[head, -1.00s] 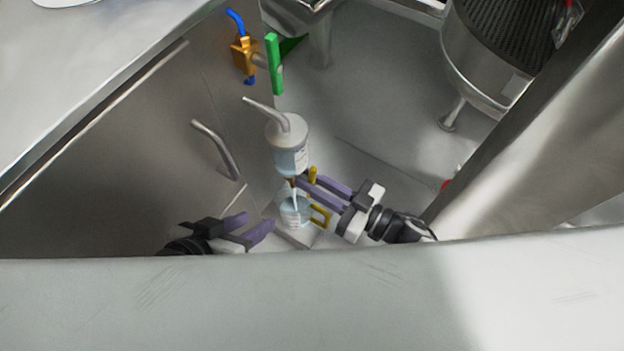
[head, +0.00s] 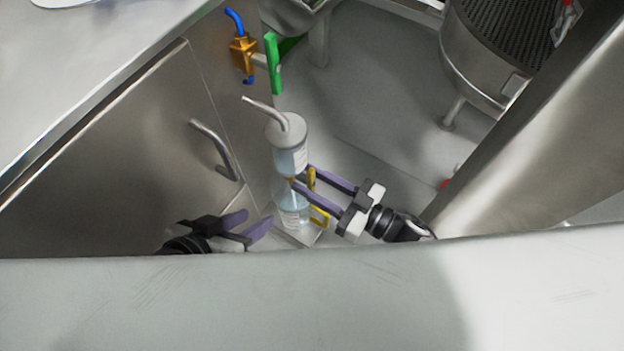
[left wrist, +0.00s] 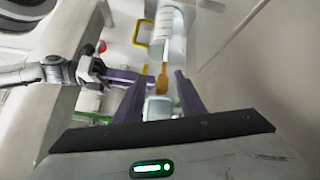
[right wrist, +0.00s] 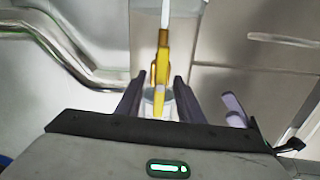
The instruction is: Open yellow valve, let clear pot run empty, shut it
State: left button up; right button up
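The clear pot (head: 290,157), a cylinder with a grey lid and bent pipe, stands above a clear jug (head: 291,215) with a yellow loop handle. Pale blue liquid shows in the jug; the pot's level is hard to tell. The brass valve (left wrist: 163,80) sits between them. Its yellow lever (head: 311,180) lies along the vertical, between the fingers of my right gripper (head: 300,178). In the right wrist view those fingers are spread with a gap on each side of the lever (right wrist: 161,70). My left gripper (head: 254,224) is open and empty, left of the jug.
A brass valve with blue ends (head: 243,54) and a green lever (head: 273,64) are above, behind the pot. A steel cabinet with a bar handle (head: 215,149) stands left. A steel column is at right.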

pick_arm(q)
jog(key=shift+s+a+f+y+p, duration=0.15)
jog(key=shift+s+a+y+p, duration=0.35)
jog(key=shift+p, duration=0.6)
pick_arm(e)
jog(key=v, duration=1)
jog(key=shift+d, duration=0.15)
pick_arm(q)
jog(key=shift+w+a, duration=0.15)
jog(key=shift+w, duration=0.15)
